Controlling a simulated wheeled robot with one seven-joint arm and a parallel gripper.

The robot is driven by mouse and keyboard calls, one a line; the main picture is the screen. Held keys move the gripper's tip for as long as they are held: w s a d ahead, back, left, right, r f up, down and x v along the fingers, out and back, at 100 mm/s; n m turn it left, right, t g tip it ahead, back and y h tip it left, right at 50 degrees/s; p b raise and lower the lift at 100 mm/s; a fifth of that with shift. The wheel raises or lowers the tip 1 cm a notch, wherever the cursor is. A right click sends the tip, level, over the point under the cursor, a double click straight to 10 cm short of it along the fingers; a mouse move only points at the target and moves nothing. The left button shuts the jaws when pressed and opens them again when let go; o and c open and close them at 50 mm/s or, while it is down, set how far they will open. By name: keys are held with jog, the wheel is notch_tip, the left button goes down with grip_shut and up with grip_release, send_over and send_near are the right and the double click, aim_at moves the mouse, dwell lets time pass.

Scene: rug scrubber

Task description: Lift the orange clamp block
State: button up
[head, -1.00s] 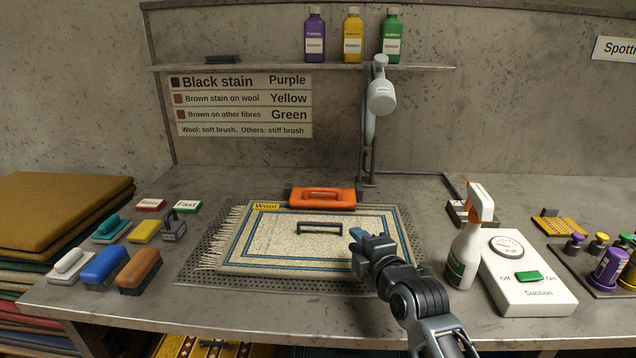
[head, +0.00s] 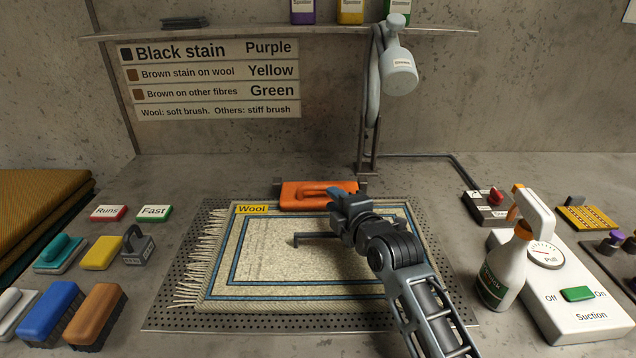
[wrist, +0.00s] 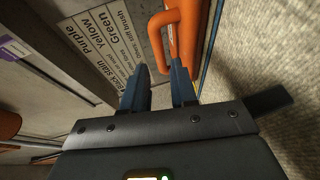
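The orange clamp block (head: 300,197) lies across the far edge of the rug (head: 270,262), with its raised loop handle on top. My gripper (head: 343,200) is over the rug's far part and covers the block's right end in the head view. In the wrist view, the block's orange handle (wrist: 161,30) shows just beyond the fingertips. My gripper (wrist: 158,78) there has its two blue fingers apart, with nothing held between them. The handle looks roughly in line with the gap; I cannot tell whether a finger touches the block.
A white spray bottle (head: 505,265) and the suction box (head: 590,322) stand to the right. Brushes and small blocks lie at left.

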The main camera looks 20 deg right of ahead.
aim_at(323, 190)
jog(key=shift+w+a, duration=0.1)
jog(key=shift+w, duration=0.55)
jog(key=shift+w+a+f+p, duration=0.1)
jog(key=shift+w+f+p, duration=0.15)
jog(key=shift+w, duration=0.8)
jog(key=shift+w+a+f+p, duration=0.1)
jog(key=shift+w+f, duration=0.1)
jog(key=shift+w, duration=0.85)
jog(key=shift+w+a+f+p, duration=0.1)
jog(key=shift+w+f+p, duration=0.15)
jog(key=shift+w, duration=0.8)
grip_shut()
